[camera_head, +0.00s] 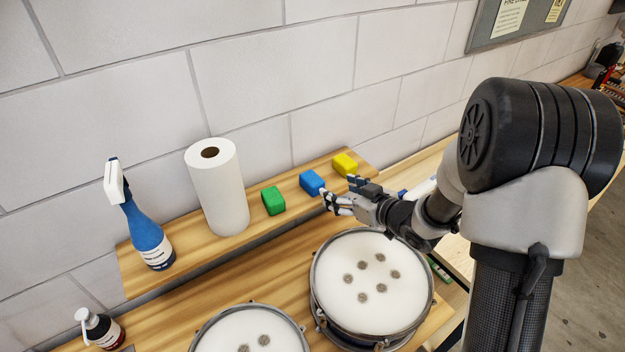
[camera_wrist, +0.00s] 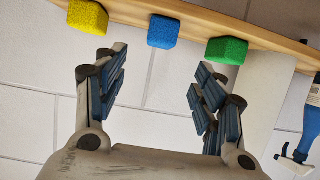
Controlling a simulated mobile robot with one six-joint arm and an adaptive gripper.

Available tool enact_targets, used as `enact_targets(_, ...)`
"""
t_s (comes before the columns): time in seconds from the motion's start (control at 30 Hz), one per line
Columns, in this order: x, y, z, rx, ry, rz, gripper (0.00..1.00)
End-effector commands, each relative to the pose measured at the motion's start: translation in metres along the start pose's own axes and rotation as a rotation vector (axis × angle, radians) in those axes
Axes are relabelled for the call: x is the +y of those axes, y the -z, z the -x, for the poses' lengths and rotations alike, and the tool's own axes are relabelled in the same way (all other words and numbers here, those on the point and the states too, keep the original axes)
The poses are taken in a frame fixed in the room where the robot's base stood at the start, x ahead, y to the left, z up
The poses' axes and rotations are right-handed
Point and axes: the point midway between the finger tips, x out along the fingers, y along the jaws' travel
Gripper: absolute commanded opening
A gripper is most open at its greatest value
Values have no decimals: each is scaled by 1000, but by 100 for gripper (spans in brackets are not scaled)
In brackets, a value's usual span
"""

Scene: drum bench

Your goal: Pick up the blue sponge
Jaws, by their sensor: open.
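The blue sponge (camera_head: 312,183) lies on the raised wooden shelf by the wall, between a green sponge (camera_head: 273,200) and a yellow sponge (camera_head: 345,164). In the wrist view the blue sponge (camera_wrist: 163,32) shows beyond the fingertips, roughly centred between them. My gripper (camera_head: 340,194) is open and empty in front of the shelf, just to the right of the blue sponge in the head view. In the wrist view both fingers of my gripper (camera_wrist: 158,80) stand wide apart, and nothing is between them.
A paper towel roll (camera_head: 218,188) and a blue spray bottle (camera_head: 148,232) stand left on the shelf (camera_head: 187,249). Two drums, one below my gripper (camera_head: 390,262) and one to its left (camera_head: 250,330), stand on the bench. A pump bottle (camera_head: 99,328) is at lower left.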

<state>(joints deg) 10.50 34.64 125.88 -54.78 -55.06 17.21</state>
Motion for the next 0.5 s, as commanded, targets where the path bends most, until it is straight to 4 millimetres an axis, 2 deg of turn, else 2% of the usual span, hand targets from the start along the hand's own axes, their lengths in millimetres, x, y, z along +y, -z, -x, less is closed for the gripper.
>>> enact_targets(0.1,-2,0,-29,0,4,2,63)
enact_targets(0.3,-1,0,-68,-1,1,0,63)
enact_targets(0.5,0,0,-86,0,-1,0,63)
